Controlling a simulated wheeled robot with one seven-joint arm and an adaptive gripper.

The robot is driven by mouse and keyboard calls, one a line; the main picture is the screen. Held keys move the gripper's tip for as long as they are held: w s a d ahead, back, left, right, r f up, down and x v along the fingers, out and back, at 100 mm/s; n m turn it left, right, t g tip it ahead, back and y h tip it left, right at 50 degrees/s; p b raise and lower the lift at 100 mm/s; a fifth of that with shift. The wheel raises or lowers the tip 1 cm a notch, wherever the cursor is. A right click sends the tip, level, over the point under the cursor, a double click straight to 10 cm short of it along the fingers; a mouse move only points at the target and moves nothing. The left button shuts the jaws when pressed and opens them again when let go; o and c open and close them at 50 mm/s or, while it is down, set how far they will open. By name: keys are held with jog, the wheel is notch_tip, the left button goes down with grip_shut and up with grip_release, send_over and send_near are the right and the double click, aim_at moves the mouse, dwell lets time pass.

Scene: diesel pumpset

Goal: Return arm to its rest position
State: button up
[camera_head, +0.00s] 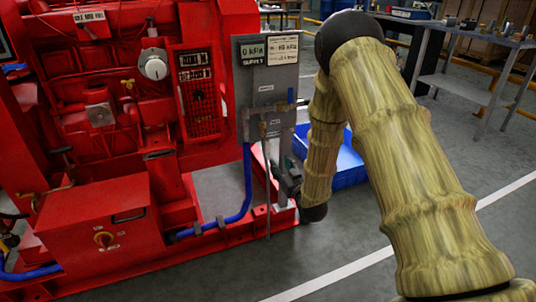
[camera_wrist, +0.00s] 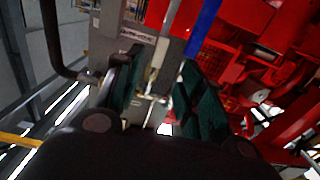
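My arm (camera_head: 395,150), with its bamboo-like covering, reaches forward from the lower right and bends down at a dark elbow. My gripper (camera_head: 285,175) is at its far end, in front of the lower right side of the red pumpset (camera_head: 100,120) and near the grey panel. In the wrist view my gripper (camera_wrist: 160,82) shows two dark green finger pads held apart. A pale pipe with a small fitting (camera_wrist: 150,97) shows between the pads. I see nothing held, and I cannot tell whether the fingers touch the pipe.
The grey panel (camera_head: 268,75) carries labels, pipes and a blue hose (camera_head: 246,185). A blue bin (camera_head: 350,165) stands behind my arm. A workbench (camera_head: 470,40) with small parts is at the back right. The floor (camera_head: 350,245) at front centre is clear.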

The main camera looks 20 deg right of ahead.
jog(key=s+a+f+m+g+h, duration=0.15)
jog(key=s+f+g, duration=0.25)
jog(key=s+f, duration=0.65)
jog(key=s+a+f+g+y, duration=0.15)
jog(key=s+f+g, duration=0.25)
jog(key=s+f, duration=0.7)
jog(key=s+a+f+g, duration=0.1)
jog(key=s+f+g, duration=0.2)
jog(key=s, duration=0.6)
jog(key=s+a+f+g+h, duration=0.1)
jog(key=s+a+f+g, duration=0.2)
jog(key=s, duration=0.7)
jog(key=s+f+g, duration=0.3)
jog(key=s+f, duration=0.1)
jog(key=s, duration=0.5)
jog(key=s+r+p, duration=0.2)
jog(key=r+p, duration=1.3)
jog(key=s+r+g+p, duration=0.1)
jog(key=r+p, duration=1.4)
jog(key=shift+s+a+r+h, duration=0.2)
jog(key=shift+s+a+h, duration=0.05)
jog(key=shift+s+h, duration=0.1)
jog(key=shift+f, duration=0.1)
